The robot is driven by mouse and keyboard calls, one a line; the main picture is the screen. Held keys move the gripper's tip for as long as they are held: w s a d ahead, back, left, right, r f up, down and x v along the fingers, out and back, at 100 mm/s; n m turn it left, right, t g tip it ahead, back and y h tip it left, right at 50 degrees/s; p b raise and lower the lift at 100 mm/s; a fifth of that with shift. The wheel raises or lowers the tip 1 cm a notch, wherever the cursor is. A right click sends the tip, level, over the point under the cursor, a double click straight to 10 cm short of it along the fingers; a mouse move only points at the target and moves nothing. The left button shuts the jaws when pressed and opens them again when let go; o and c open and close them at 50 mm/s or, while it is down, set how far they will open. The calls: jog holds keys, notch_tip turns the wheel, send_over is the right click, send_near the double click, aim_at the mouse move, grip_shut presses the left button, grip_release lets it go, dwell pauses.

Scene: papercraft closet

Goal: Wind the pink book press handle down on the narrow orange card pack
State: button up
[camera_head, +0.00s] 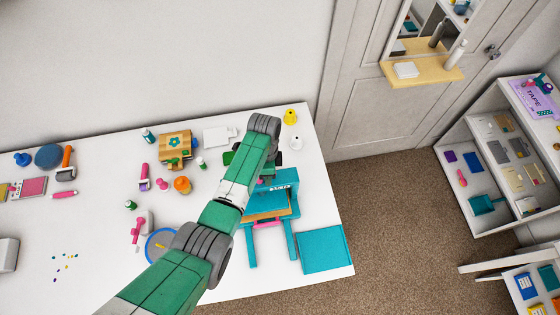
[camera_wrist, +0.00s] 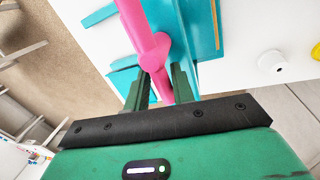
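The teal book press (camera_head: 283,228) stands at the right end of the white table, partly hidden by my arm in the head view. Its pink handle (camera_wrist: 142,28) crosses the wrist view, with a round hub in its middle. My gripper (camera_wrist: 161,82) has one dark green finger on each side of the handle's near arm and looks shut on it. A flat orange-tan piece (camera_head: 268,216) lies in the press. Its edge also shows in the wrist view (camera_wrist: 217,30). I cannot tell whether it is the narrow orange card pack or part of the press.
A teal board (camera_head: 322,250) lies right of the press at the table's edge. A yellow item (camera_head: 290,117) and a white item (camera_head: 295,143) stand behind it. A wooden box (camera_head: 174,146) and several small tools are to the left. Open shelves (camera_head: 500,150) stand beyond the floor.

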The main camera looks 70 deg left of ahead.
notch_tip(320, 180, up, 6)
jog(key=p, duration=0.6)
jog(key=shift+r, duration=0.15)
jog(key=shift+o, duration=1.2)
jog(key=shift+w+a+r, duration=0.1)
jog(key=shift+a+r, duration=0.1)
jog(key=shift+r, duration=0.75)
jog(key=shift+a+r, duration=0.15)
jog(key=shift+r, duration=0.75)
jog(key=shift+w+a+r, duration=0.1)
jog(key=shift+a+r, duration=0.1)
jog(key=shift+r, duration=0.75)
